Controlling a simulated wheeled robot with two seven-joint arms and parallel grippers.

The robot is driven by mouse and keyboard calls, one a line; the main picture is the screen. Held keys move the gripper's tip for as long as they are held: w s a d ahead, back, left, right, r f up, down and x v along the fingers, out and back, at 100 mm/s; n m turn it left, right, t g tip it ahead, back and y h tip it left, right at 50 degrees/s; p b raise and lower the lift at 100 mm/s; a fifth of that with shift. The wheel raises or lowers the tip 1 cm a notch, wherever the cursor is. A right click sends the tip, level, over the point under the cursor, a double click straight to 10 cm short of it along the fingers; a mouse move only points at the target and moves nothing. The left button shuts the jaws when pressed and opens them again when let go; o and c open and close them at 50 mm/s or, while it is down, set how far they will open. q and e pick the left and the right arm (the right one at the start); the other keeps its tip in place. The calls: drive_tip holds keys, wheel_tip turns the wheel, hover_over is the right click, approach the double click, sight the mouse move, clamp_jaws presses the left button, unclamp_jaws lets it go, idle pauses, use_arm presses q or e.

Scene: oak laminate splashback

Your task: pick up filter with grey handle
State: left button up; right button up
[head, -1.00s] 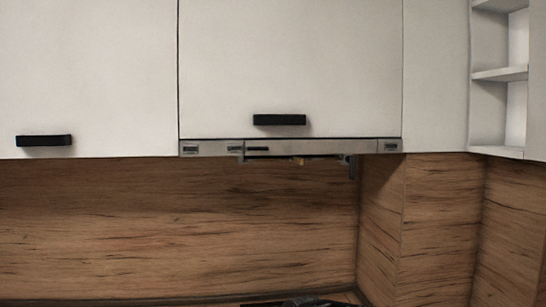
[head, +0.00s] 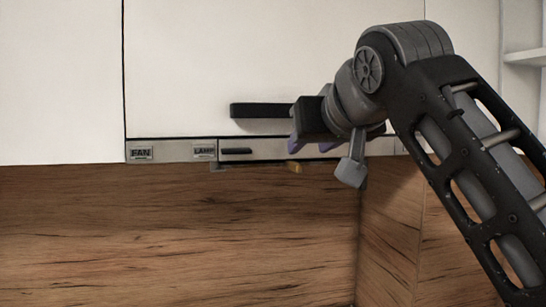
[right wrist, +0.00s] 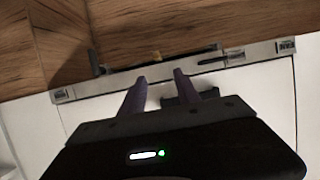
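I cannot clearly make out a filter with a grey handle in either view. The underside of the range hood, below its grey front strip (head: 270,148), is mostly hidden. A small yellow-brown piece (head: 294,167) shows just under the strip; it also shows in the right wrist view (right wrist: 156,57). My left gripper is not in view.
White cabinet doors (head: 185,60) fill the upper part, with a black bar handle (head: 258,110). FAN and LAMP labels sit on the strip. The oak splashback (head: 180,230) below is clear. White shelves (head: 522,58) are at the far right.

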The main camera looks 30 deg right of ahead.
sight(295, 163)
drive_tip(key=x, duration=0.4)
drive_tip(key=shift+f, duration=0.25)
drive_tip(key=shift+w, duration=0.1)
drive_tip(key=x, duration=0.5)
drive_tip(key=shift+d+f+p, duration=0.1)
drive_tip(key=shift+f+p, duration=0.1)
drive_tip(key=shift+p, duration=0.1)
clamp_jaws()
idle(0.4)
idle(1.1)
